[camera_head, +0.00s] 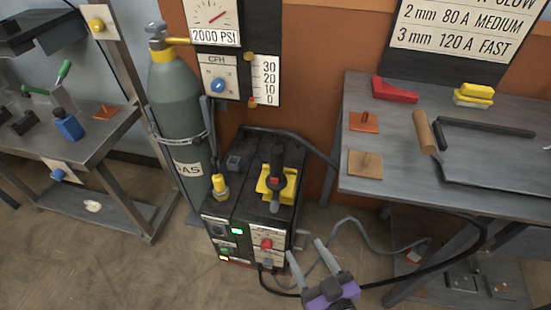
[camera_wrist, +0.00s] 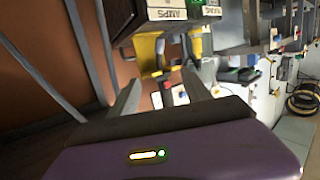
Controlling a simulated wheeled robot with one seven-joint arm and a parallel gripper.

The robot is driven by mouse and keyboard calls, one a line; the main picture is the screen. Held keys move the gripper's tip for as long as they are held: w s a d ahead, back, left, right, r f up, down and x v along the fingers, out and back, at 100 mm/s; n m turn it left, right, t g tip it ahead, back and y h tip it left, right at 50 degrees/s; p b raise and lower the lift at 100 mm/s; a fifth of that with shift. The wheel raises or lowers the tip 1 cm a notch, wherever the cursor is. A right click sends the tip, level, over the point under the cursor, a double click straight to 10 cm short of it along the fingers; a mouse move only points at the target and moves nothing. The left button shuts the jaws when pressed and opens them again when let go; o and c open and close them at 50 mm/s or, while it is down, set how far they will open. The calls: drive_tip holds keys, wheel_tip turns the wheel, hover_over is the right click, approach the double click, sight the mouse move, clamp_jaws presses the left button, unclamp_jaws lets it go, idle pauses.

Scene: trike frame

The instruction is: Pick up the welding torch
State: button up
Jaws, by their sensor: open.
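My gripper (camera_head: 305,249), with a purple body, is open and empty. It is in front of the machine's lower right side, apart from the torch. In the wrist view the two fingers of my gripper (camera_wrist: 160,78) are spread, with the yellow cradle (camera_wrist: 149,52) beyond them. The torch is not clear to tell in that view.
A grey-green gas cylinder (camera_head: 177,115) stands left of the machine. Another bench (camera_head: 85,140) is at left. Cables (camera_head: 350,232) loop over the floor near my gripper.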

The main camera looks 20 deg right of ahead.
drive_tip(key=m+t+h+p, duration=0.2)
drive_tip(key=p, duration=0.4)
approach(278, 158)
drive_tip(key=w, duration=0.4)
drive_tip(key=shift+w+d+f, duration=0.1)
drive_tip(key=shift+d+f, duration=0.2)
drive_tip(key=shift+d, duration=0.05)
drive_tip(key=w, duration=0.2)
drive_tip(key=w+p, duration=0.1)
drive_tip(key=w, duration=0.2)
drive_tip(key=w+d, duration=0.1)
drive_tip(key=w, duration=0.1)
drive_tip(key=shift+w+r+p, duration=0.15)
drive_tip(key=shift+w+p, duration=0.05)
drive_tip(key=shift+p, duration=0.2)
drive_tip(key=shift+r, duration=0.1)
clamp_jaws()
